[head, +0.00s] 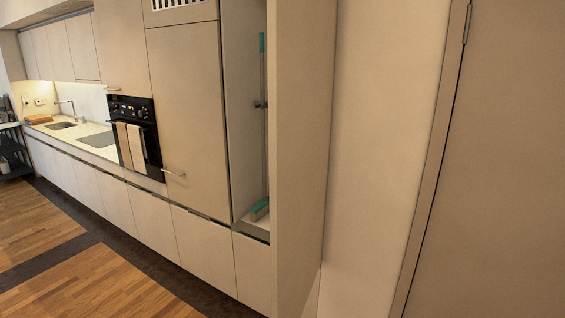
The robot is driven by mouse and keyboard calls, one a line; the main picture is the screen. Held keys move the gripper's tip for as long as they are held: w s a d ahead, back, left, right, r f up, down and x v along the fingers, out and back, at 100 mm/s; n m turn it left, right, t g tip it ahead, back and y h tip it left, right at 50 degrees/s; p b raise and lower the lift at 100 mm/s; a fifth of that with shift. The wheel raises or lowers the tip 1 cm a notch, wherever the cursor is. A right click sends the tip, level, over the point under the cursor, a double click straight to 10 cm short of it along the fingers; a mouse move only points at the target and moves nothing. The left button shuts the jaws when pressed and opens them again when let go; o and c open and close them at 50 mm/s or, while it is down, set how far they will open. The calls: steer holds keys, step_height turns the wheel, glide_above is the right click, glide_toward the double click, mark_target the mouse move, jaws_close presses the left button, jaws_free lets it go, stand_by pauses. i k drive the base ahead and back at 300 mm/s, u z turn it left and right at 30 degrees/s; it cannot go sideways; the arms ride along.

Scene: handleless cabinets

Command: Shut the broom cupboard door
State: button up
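The broom cupboard (243,110) is open, and its inside shows as a tall narrow recess right of the tall cabinet fronts. Its door (302,140) stands swung out at the right side of the opening, as a tall beige panel reaching toward me. A broom (264,120) with a teal grip stands inside, its teal and wood head (260,209) on the cupboard floor. The door hides the right part of the inside. My gripper is not in view.
A pale wall (375,140) and a hinged room door (495,170) stand close on the right. An oven (134,125) with towels, a sink (60,126) and low cabinets (155,215) run to the left. The wooden floor (110,285) at the lower left is clear.

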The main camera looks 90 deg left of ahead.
mark_target(301, 34)
steer(key=u, duration=0.5)
steer(key=k, duration=0.2)
steer(key=u, duration=2.3)
steer(key=k, duration=0.7)
steer(key=z, duration=0.2)
steer(key=i, duration=1.1)
steer(key=z, duration=0.1)
